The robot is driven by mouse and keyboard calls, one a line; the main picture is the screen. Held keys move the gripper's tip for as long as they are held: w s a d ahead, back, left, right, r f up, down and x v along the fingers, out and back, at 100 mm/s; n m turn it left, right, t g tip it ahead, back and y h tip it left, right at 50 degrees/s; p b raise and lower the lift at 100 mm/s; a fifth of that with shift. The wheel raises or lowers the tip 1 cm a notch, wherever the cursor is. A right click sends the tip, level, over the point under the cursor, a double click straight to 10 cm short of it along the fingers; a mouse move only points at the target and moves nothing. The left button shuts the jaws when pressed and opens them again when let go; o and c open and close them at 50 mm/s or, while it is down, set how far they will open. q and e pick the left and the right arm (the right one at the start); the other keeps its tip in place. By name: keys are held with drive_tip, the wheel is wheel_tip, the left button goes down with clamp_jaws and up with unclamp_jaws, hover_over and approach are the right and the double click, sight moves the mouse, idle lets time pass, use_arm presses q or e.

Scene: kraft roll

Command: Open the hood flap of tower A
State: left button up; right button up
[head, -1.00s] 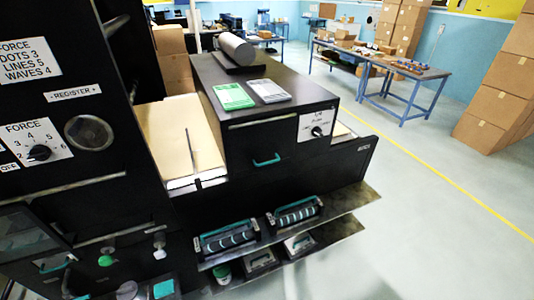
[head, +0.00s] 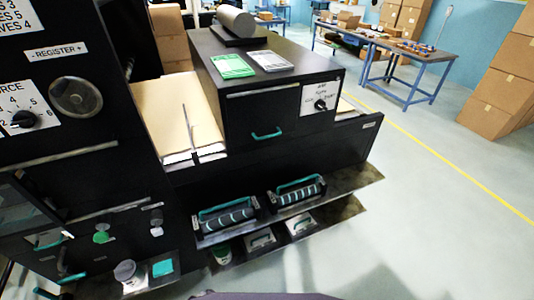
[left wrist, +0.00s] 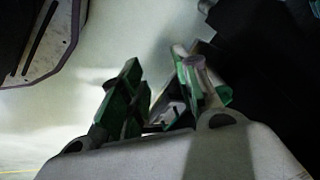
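A tall black tower (head: 60,130) fills the left side of the head view, with a register knob (head: 76,97) and a force dial (head: 22,119). Low on it at the far left is a dark framed panel (head: 28,212) with a teal handle (head: 52,241); it looks closed, but I cannot tell if it is the hood flap. No tower A label is legible. My left gripper (left wrist: 158,78) shows in the left wrist view, its green-padded fingers apart with nothing clearly between them. Neither gripper shows in the head view.
A black cabinet (head: 330,148) with a teal handle and dial stands in the middle. Rollers with teal handles (head: 228,214) sit on a low shelf (head: 345,186) jutting out front. Knobs and a teal block (head: 162,268) are at lower left.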

sight(267, 119)
use_arm(q)
drive_tip(key=w+d+r+m+t+b, duration=0.35)
drive_tip(key=w+r, duration=0.75)
drive_tip(key=r, duration=0.4)
drive_tip(key=w+d+r+m+t+b, duration=0.35)
drive_tip(key=w+r, duration=0.75)
drive_tip(key=r, duration=0.4)
drive_tip(key=w+d+r+m+t+h+b, duration=0.2)
drive_tip(key=d+r+m+t+h, duration=0.25)
drive_tip(key=r, duration=0.75)
drive_tip(key=w+d+r+m+t+h+b, duration=0.1)
drive_tip(key=d+r+m+t+h, duration=0.15)
drive_tip(key=d+r+m, duration=0.7)
drive_tip(key=w+d+r+n, duration=0.1)
drive_tip(key=w+r, duration=0.3)
drive_tip(key=w, duration=0.9)
drive_tip(key=shift+d+n+p, duration=0.35)
drive_tip(key=shift+n+p, duration=0.1)
drive_tip(key=shift+n, duration=0.05)
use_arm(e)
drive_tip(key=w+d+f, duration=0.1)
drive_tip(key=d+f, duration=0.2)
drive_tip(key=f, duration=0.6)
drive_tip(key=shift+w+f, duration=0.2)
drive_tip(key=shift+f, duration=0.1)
